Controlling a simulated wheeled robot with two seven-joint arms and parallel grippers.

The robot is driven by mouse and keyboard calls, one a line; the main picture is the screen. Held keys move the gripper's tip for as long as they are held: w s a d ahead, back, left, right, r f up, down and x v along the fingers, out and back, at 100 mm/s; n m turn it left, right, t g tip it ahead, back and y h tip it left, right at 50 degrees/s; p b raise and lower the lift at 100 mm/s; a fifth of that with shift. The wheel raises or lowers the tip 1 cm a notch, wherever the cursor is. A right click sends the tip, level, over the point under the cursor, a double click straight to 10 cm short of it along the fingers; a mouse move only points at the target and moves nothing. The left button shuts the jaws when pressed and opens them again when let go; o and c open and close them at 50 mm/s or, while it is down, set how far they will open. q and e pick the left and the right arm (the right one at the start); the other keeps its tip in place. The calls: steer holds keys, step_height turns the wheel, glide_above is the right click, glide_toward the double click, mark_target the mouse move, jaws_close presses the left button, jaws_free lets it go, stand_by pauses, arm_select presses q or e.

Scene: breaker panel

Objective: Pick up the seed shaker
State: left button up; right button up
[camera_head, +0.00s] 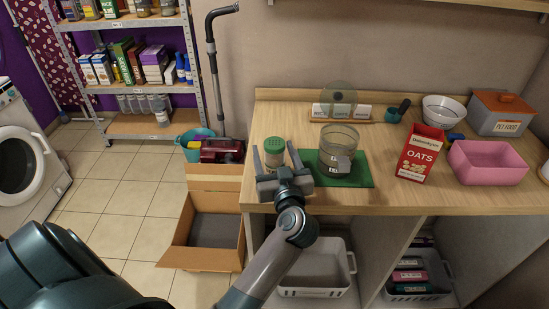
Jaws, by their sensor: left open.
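The seed shaker, seemingly the clear jar with a green lid (275,153), stands upright near the left front of the wooden counter (400,196). My left gripper (274,148) is open, its fingers pointing away over the counter. In the picture one finger lies on each side of the jar, with small gaps and no clear contact. The gripper's body hides the jar's foot. My right gripper is not in view.
Right of the jar, a clear container (339,141) with a scoop stands on a green mat (350,178). Farther right are an oats box (419,153), a pink tub (487,162) and a pet food bin (499,113). A cardboard box (205,258) sits on the floor at left.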

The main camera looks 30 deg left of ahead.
mark_target(274, 141)
arm_select(q)
steer(key=c, duration=1.2)
steer(key=shift+o, duration=0.2)
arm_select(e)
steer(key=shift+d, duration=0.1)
